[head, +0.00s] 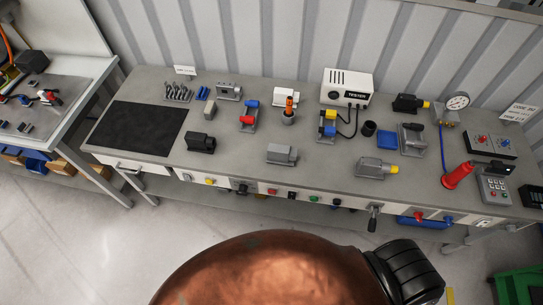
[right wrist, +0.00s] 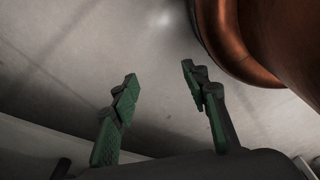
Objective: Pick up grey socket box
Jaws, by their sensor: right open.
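Several grey box-like parts are on the workbench in the head view, and I cannot tell for sure which is the socket box. A small grey block (head: 209,112) stands right of the black mat. A larger grey housing (head: 282,154) lies near the middle front. Another grey unit (head: 229,91) sits at the back left, and one more grey part (head: 412,138) is at the right. My right gripper (right wrist: 160,82) is open and empty above the floor in the right wrist view, with no bench part near its fingers. My left gripper is in neither view.
The grey workbench (head: 235,171) stands against a ribbed wall. It holds a black mat (head: 137,135), a white tester (head: 347,86), a red cone-like handle (head: 458,176) and a control box (head: 490,144). Knobs and a lever (head: 373,218) stick out along the front edge.

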